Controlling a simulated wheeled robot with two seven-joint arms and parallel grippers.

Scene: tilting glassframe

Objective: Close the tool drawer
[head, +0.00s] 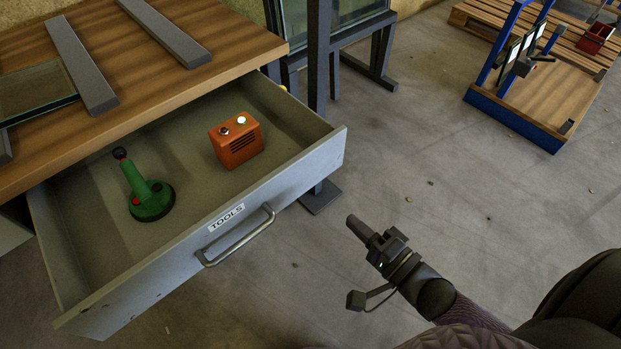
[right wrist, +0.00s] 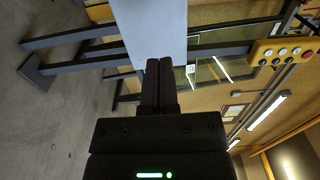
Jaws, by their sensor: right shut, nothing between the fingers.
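The tool drawer (head: 282,186) is grey, with a "TOOLS" label and a metal bar handle (head: 238,240) on its front. It stands pulled out from under the wooden workbench (head: 160,83). A green suction-cup tool (head: 150,196) and an orange box (head: 238,142) lie inside it. My right gripper (head: 356,226) is shut and empty, in front of the drawer and to the right of the handle, apart from it. In the right wrist view its closed fingers (right wrist: 161,85) point at a pale grey panel (right wrist: 155,30), likely the drawer front. My left gripper is not in view.
Grey bars (head: 165,32) and a glass pane (head: 35,92) lie on the bench top. A dark metal frame post (head: 318,60) stands just behind the drawer's right end. A blue-edged cart (head: 515,125) and wooden pallet are at upper right. The floor between is clear.

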